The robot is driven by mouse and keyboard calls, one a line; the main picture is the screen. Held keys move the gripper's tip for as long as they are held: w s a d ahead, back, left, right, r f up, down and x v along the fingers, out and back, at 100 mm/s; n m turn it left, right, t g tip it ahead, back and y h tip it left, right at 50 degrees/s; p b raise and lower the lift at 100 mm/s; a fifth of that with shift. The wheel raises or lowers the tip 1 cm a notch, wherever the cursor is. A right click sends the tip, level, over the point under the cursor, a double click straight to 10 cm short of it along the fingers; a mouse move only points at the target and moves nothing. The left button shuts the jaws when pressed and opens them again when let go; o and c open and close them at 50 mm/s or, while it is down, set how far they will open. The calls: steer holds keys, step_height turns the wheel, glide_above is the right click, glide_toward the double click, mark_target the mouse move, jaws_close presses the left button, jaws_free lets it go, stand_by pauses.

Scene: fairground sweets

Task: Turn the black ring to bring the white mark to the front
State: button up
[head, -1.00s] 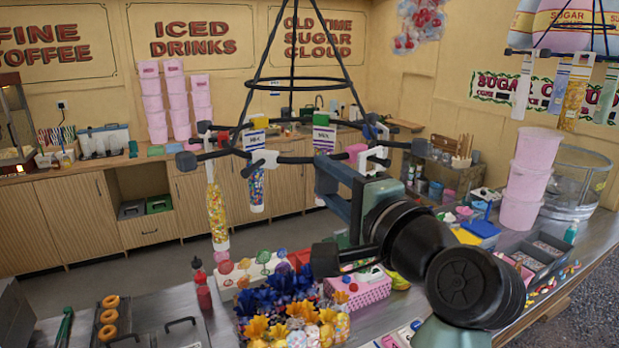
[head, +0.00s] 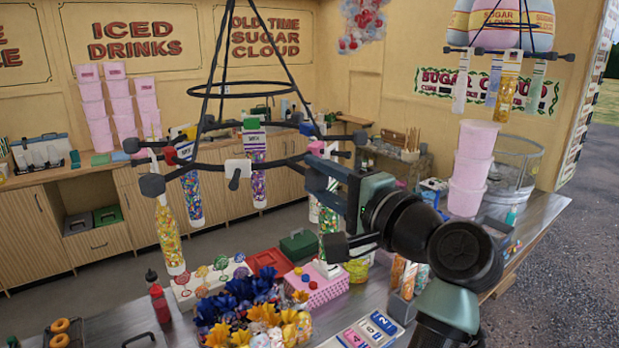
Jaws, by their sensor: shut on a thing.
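The black ring (head: 205,168) hangs from dark rods below a smaller upper hoop, with sweet-filled tubes hanging from it. A small white piece (head: 236,168), perhaps the white mark, sits on the ring's near side, left of my gripper, by a black knob. A yellow sweet tube (head: 168,235) hangs at the left, and a purple-labelled tube (head: 254,150) hangs near the middle. My gripper (head: 318,172) is shut at the ring's right near side, apparently on the ring. The held part is mostly hidden by the jaws.
Below the ring, the counter holds blue and yellow flowers (head: 250,315), a pink dotted box (head: 318,288) and a red bottle (head: 158,298). Pink tubs (head: 470,170) stand to the right. A second hanging rack (head: 500,50) is at the upper right.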

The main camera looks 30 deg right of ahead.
steer(key=w+d, duration=0.3)
steer(key=d, duration=0.8)
steer(key=shift+w+p, duration=0.2)
steer(key=shift+p, duration=0.2)
steer(key=o, duration=0.9)
steer(key=s, duration=1)
steer(key=shift+d+p, duration=0.1)
steer(key=shift+p, duration=0.2)
